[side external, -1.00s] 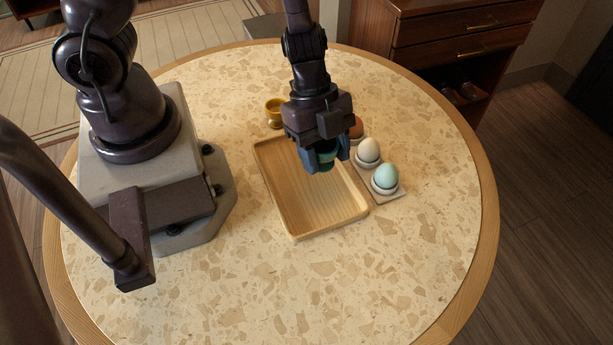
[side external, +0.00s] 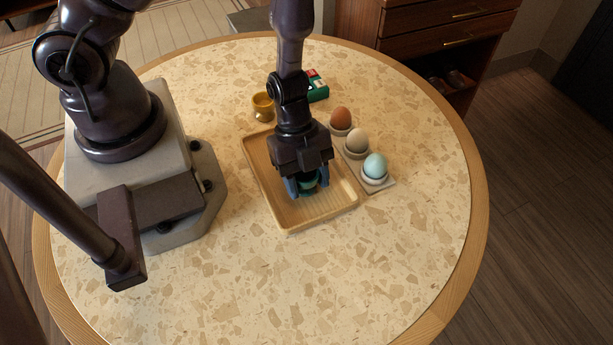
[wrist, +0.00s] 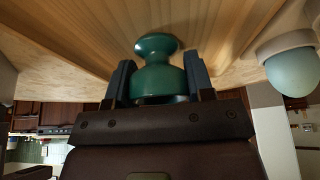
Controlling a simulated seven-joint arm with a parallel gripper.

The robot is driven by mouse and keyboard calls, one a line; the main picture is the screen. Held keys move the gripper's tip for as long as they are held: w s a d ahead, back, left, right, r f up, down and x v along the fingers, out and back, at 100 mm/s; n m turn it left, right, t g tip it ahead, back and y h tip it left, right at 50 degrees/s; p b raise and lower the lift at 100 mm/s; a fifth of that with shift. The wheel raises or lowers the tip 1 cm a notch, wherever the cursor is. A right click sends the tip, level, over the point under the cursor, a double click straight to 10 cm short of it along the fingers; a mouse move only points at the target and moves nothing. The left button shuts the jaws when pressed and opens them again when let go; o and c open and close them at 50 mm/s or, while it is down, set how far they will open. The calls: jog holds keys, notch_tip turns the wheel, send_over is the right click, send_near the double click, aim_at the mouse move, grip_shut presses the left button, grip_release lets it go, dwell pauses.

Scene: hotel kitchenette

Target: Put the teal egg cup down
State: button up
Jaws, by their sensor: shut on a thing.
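My gripper (side external: 306,188) is shut on the teal egg cup (side external: 309,180), with blue fingers on either side of it. In the side external view it is low over the wooden tray (side external: 332,211), within its rim. The teal egg cup also shows between the fingers in the wrist view (wrist: 158,72), with its rounded foot toward the tray boards (wrist: 120,25). I cannot tell whether the foot touches the tray floor. The gripper body hides part of the cup and of the tray.
Right of the tray, a holder (side external: 386,187) carries a brown egg (side external: 341,117), a cream egg (side external: 357,140) and a pale blue egg (side external: 375,165). A yellow cup (side external: 263,107) and a green box (side external: 318,92) stand behind the tray. The table front is clear.

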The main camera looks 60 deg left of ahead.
jog(key=shift+f, duration=0.1)
jog(key=o, duration=0.9)
jog(key=shift+o, duration=0.2)
jog(key=w+a+r+n+t+y, duration=0.25)
jog(key=a+r+n, duration=0.2)
jog(key=r, duration=0.45)
jog(key=w+a+r+n+t+y, duration=0.25)
jog(key=a+r, duration=0.25)
jog(key=r, duration=0.5)
jog(key=w+a+r+n+t+y, duration=0.1)
jog(key=w+a+r+n+t, duration=0.25)
jog(key=r, duration=0.55)
jog(key=s+d+r+n+g, duration=0.1)
jog(key=s+r+n, duration=0.2)
jog(key=s, duration=0.3)
jog(key=s+d+r+n+g+h, duration=0.1)
jog(key=s+r+n+g, duration=0.1)
jog(key=s, duration=0.5)
jog(key=shift+s+d+r+n+h, duration=0.15)
jog(key=shift+d+r+n+h, duration=0.25)
jog(key=shift+n, duration=0.85)
